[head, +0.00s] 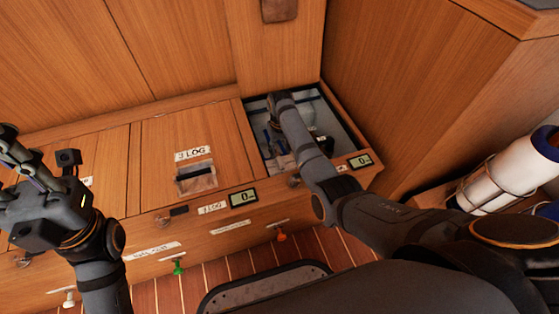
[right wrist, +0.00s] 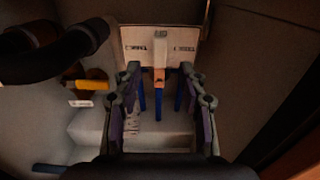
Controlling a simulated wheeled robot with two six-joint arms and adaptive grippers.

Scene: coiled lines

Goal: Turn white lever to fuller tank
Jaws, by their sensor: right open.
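In the right wrist view, a pale white lever (right wrist: 160,47) stands upright in front of a light panel (right wrist: 185,34). Small dark labels sit left and right of the lever; they look like tank labels, but I cannot read them fully. A copper-coloured fitting (right wrist: 159,82) and blue hoses (right wrist: 158,102) are below the lever. My right gripper (right wrist: 160,73) is open, its fingers apart on either side of the fitting, nothing held. In the head view, my right arm reaches into the open compartment and hides part of it. My left gripper (head: 28,160) is raised at the left; its opening is unclear.
The open compartment (head: 352,128) has wooden edges close around my right arm. Small displays (head: 243,198) (head: 360,161) sit on the bench; their readings are hard to make out. A green knob (head: 178,267) and an orange knob (head: 281,236) are on the front. A yellow piece (right wrist: 92,85) is inside.

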